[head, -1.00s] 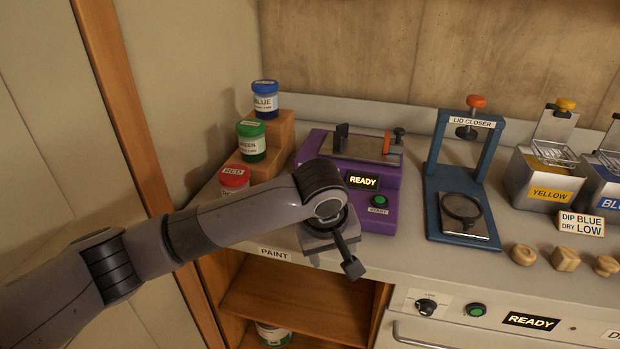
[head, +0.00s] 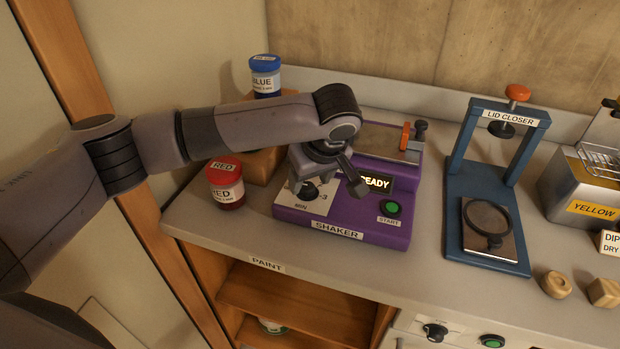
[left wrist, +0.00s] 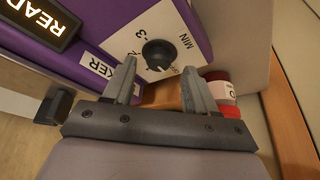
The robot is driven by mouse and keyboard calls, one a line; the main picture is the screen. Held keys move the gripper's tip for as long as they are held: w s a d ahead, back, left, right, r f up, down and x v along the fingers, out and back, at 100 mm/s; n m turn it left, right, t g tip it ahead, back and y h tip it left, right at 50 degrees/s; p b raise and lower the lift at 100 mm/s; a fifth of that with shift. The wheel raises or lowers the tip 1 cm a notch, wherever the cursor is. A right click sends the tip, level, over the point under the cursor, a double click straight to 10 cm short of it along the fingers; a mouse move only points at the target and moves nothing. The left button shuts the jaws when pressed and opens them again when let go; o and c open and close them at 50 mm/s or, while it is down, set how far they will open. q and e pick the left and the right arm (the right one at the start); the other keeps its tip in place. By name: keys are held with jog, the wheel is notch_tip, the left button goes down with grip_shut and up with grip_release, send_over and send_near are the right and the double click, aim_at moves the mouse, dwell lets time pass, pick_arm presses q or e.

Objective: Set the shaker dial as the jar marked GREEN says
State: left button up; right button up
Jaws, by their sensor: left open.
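The purple shaker (head: 385,231) stands on the counter with its lit READY display (head: 377,184). Its black dial (head: 309,191) sits on a white plate marked MIN and 3; the dial also shows in the left wrist view (left wrist: 158,55). I cannot read the dial's setting. My left gripper (head: 310,178) is open above the dial. In the left wrist view its fingers (left wrist: 158,75) point at the dial, with nothing between them. The GREEN jar is hidden behind my left arm. The RED jar (head: 226,187) and BLUE jar (head: 265,77) show on either side of the arm.
The green START button (head: 391,208) is right of the dial. The counter front before the shaker is clear.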

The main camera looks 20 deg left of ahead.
aim_at(305, 185)
pick_arm(q)
jog(key=shift+x, duration=1.05)
jog(key=c, duration=1.1)
jog(key=shift+o, duration=0.3)
